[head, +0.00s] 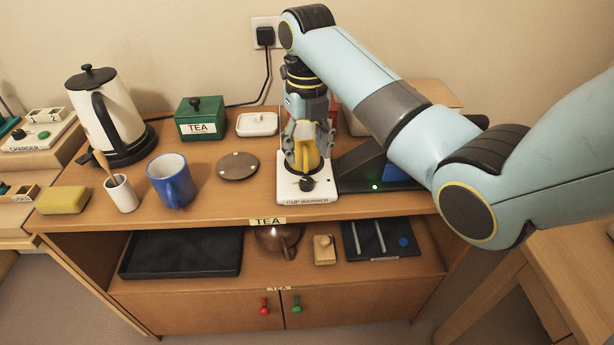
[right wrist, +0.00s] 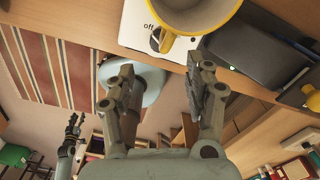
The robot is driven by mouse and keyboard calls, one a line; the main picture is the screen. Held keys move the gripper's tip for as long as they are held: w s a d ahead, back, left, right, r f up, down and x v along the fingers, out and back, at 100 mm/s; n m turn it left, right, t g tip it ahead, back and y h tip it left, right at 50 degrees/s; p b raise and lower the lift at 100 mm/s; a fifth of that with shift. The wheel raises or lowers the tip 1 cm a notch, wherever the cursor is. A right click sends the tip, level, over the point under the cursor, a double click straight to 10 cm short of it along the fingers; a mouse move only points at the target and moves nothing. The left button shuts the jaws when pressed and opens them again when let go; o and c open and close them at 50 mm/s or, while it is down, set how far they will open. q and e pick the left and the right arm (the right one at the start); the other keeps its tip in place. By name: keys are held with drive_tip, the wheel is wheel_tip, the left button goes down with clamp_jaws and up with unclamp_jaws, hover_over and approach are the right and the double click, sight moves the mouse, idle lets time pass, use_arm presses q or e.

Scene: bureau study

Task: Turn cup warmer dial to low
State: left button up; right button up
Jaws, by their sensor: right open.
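The white cup warmer (head: 318,192) stands on the top of the tea cabinet, near its front edge. Its black dial (head: 306,184) is on the front part. A yellow mug (head: 304,156) stands on the warmer behind the dial. In the right wrist view, the mug (right wrist: 194,14) is at the top and its handle partly covers the dial (right wrist: 155,40), next to the word "off". Where the dial points is unclear. My right gripper (head: 308,138) reaches down at the mug; its open fingers (right wrist: 160,92) hold nothing. My left gripper (right wrist: 74,125) shows small at the left.
A dark device (head: 385,180) with a green light stands close right of the warmer. A round coaster (head: 238,166), blue mug (head: 171,182), white dish (head: 257,124), green tea box (head: 201,120) and kettle (head: 108,118) stand to the left. Cabinet top is clear just left of the warmer.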

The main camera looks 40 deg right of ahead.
sight(307, 181)
wheel_tip(307, 181, down, 8)
drive_tip(key=shift+f+b, duration=0.1)
drive_tip(key=shift+b, duration=0.2)
clamp_jaws()
idle(0.3)
